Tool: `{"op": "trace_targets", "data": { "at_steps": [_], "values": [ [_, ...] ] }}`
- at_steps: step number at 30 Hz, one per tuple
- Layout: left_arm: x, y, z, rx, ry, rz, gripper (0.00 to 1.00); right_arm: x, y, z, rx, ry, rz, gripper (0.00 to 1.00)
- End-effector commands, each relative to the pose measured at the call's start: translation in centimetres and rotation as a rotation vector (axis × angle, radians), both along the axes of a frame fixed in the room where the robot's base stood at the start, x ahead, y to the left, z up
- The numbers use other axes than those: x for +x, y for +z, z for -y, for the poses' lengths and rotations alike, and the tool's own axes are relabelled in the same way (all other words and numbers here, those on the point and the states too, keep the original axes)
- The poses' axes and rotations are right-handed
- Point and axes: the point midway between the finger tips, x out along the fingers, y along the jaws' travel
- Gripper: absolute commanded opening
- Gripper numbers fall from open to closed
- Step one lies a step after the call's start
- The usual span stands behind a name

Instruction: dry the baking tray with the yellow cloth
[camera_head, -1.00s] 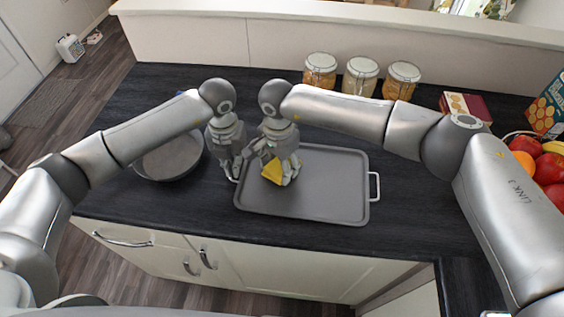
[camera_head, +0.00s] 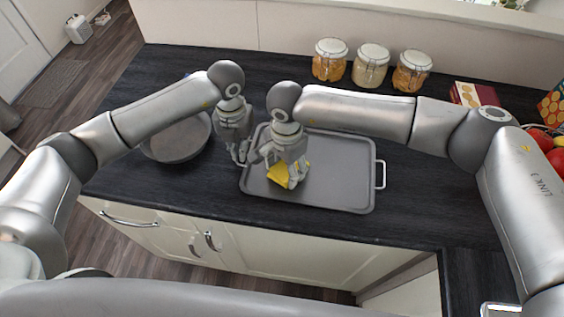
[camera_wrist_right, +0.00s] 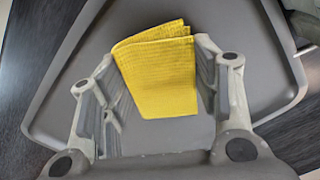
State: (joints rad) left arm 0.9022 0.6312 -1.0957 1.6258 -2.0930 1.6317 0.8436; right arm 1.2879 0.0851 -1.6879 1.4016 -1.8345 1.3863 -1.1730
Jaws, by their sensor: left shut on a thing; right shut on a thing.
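The grey baking tray (camera_head: 335,165) lies flat on the dark counter, with a handle showing at its right end. My left gripper (camera_head: 241,158) is shut at the tray's left end, where the other handle is hidden by the fingers. My right gripper (camera_head: 288,180) is shut on the folded yellow cloth (camera_head: 277,177) over the left part of the tray. In the right wrist view the cloth (camera_wrist_right: 160,75) sits between the two fingers, above the tray surface (camera_wrist_right: 240,30). Whether the cloth touches the tray is hard to tell.
A round grey pan (camera_head: 178,140) stands left of the tray. Several lidded jars (camera_head: 370,66) line the back of the counter. A red box (camera_head: 474,94) and fruit (camera_head: 541,139) are at the right. The counter right of the tray (camera_head: 420,190) is clear.

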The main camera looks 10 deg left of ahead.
Motion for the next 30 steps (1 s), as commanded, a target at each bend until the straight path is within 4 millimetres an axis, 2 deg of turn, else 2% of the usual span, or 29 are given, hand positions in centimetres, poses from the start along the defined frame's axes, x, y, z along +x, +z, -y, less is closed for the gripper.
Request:
{"op": "trace_targets", "data": {
  "at_steps": [19,30],
  "values": [
    [0.1,0.1,-0.1,0.001,0.001,0.001,0.0,-2.0,-0.2,4.4,-0.005,-0.002,-0.002,0.34],
    [0.1,0.1,-0.1,0.001,0.001,0.002,0.0,-2.3,-0.3,5.6,-0.007,-0.003,-0.004,0.34]
  ]
}}
